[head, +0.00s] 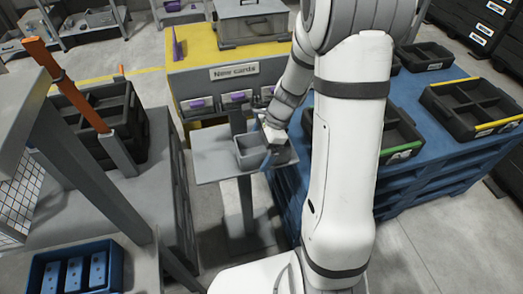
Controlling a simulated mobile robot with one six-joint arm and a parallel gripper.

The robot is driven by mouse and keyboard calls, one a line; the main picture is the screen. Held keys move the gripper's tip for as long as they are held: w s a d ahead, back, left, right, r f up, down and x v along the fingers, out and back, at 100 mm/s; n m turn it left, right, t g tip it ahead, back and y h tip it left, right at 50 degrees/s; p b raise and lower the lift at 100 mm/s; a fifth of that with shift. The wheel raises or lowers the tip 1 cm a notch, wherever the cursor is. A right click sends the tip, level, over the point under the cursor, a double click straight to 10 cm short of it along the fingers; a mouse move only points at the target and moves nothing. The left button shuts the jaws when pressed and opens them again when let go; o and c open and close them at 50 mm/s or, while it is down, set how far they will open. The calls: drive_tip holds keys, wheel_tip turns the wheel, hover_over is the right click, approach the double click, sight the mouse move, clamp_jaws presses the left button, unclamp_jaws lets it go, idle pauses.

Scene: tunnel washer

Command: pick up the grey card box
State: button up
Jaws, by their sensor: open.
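The grey card box (246,160) is a small open-topped box on a grey stand plate (215,166) near the middle of the head view. My gripper (268,150) is at the right part of the box, and a bluish finger part shows there against it. It is open. The gripper and wrist hide part of the box's right and far sides. I cannot tell whether the fingers touch the box or stand around its wall.
Behind the stand is a yellow unit with a "New cards" sign (234,72) and purple-and-white card slots. At right, blue pallets (440,135) bear black divided crates. At left, a grey bench (95,205) has a black crate and an orange-handled post. A blue bin (40,270) is front left.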

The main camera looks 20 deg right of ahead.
drive_tip(key=shift+f, duration=0.35)
drive_tip(key=shift+c, duration=0.4)
drive_tip(key=c, duration=1.1)
